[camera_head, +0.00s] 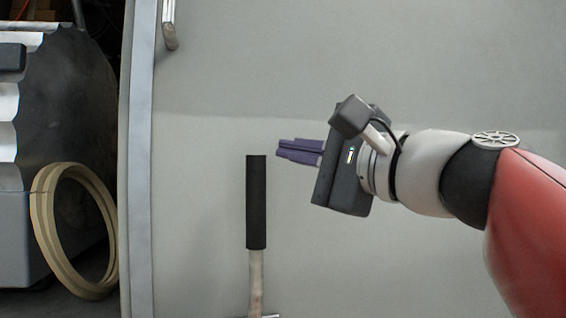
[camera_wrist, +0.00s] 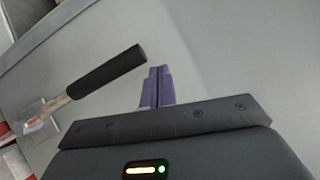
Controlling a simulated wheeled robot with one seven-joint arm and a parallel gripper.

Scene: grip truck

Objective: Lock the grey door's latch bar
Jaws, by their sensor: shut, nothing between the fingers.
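The grey door (camera_head: 400,60) fills most of the head view, with its pale edge strip at the left. The latch bar (camera_head: 256,200) stands upright in front of it, with a black grip on a bare metal rod. Its lower end is cut off in the head view. My gripper (camera_head: 279,149) has purple fingers, shut and empty, pointing left just right of and slightly above the bar's top. In the wrist view the bar's black grip (camera_wrist: 108,72) lies to the left of my fingers (camera_wrist: 157,72), with its tip close by; whether they touch is unclear.
A metal handle (camera_head: 169,25) is on the door near the top left. Left of the door's edge, a beige ring (camera_head: 45,225) leans by a dark rounded object (camera_head: 70,110). In the wrist view a metal bracket (camera_wrist: 42,115) sits at the rod's lower end. The door face above my gripper is clear.

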